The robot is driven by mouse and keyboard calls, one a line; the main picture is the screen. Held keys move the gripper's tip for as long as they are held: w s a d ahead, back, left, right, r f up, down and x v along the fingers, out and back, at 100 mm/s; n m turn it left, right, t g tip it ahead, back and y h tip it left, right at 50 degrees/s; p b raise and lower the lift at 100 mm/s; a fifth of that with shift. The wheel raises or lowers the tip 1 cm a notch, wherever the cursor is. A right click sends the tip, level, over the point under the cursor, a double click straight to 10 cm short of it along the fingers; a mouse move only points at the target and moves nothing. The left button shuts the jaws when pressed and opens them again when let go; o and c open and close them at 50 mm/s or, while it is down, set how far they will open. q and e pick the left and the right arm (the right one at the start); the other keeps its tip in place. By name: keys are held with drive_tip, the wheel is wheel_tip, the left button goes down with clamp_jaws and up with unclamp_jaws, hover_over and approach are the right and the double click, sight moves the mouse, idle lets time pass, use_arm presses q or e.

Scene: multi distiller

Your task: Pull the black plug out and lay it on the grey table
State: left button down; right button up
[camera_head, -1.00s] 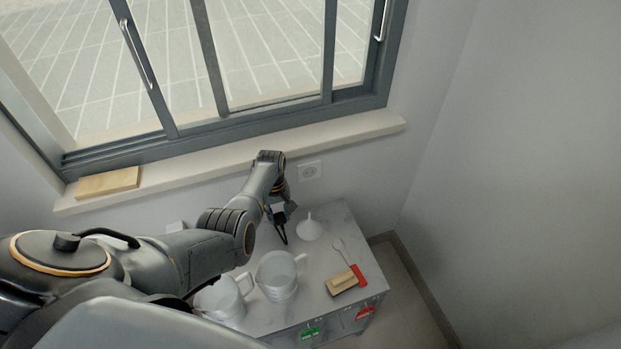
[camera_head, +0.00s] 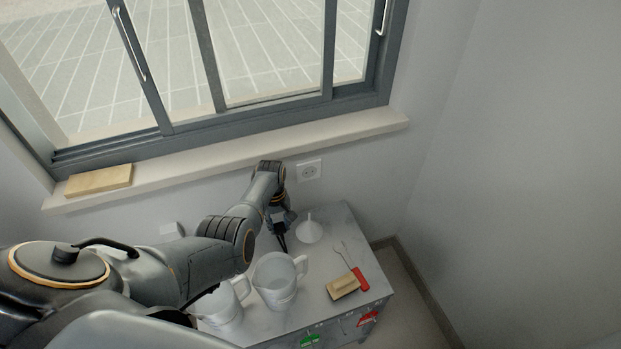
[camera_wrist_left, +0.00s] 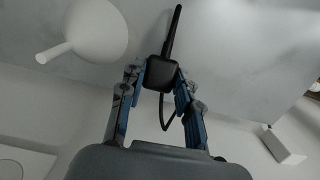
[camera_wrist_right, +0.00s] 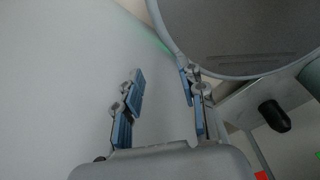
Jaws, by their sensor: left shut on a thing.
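The black plug (camera_wrist_left: 161,73) is between the fingers of my left gripper (camera_wrist_left: 158,82), which is shut on it. A black stem or cord extends from it, and a thin dark loop hangs beside it. In the head view my left gripper (camera_head: 279,217) is over the back of the grey table (camera_head: 312,265), left of the white funnel, with the dark plug end below it. I cannot tell whether the plug touches the tabletop. The wall socket (camera_head: 309,171) is empty. My right gripper (camera_wrist_right: 163,85) is open with nothing between its fingers; it is outside the head view.
A white funnel (camera_head: 309,231) stands close right of the left gripper; it also shows in the left wrist view (camera_wrist_left: 95,30). White jugs (camera_head: 277,282) stand in front. A wooden-backed brush (camera_head: 343,287) and a red-handled tool (camera_head: 360,279) lie at the right. The window sill (camera_head: 230,152) is behind.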

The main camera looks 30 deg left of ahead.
use_arm(q)
drive_tip(key=shift+f+b, duration=1.05)
drive_tip(key=shift+f, duration=0.25)
drive_tip(key=c, duration=0.9)
unclamp_jaws()
drive_tip(key=shift+o, duration=0.2)
drive_tip(key=shift+r, duration=0.1)
drive_tip(key=r, duration=1.1)
drive_tip(key=shift+w+a+r, duration=0.3)
drive_tip(key=shift+a+r, duration=0.05)
drive_tip(key=shift+r, duration=0.05)
drive_tip(key=r+p, duration=0.1)
drive_tip(key=p, duration=0.1)
wheel_tip(320, 180, up, 11)
drive_tip(key=p, duration=1.2)
hover_over(278, 223)
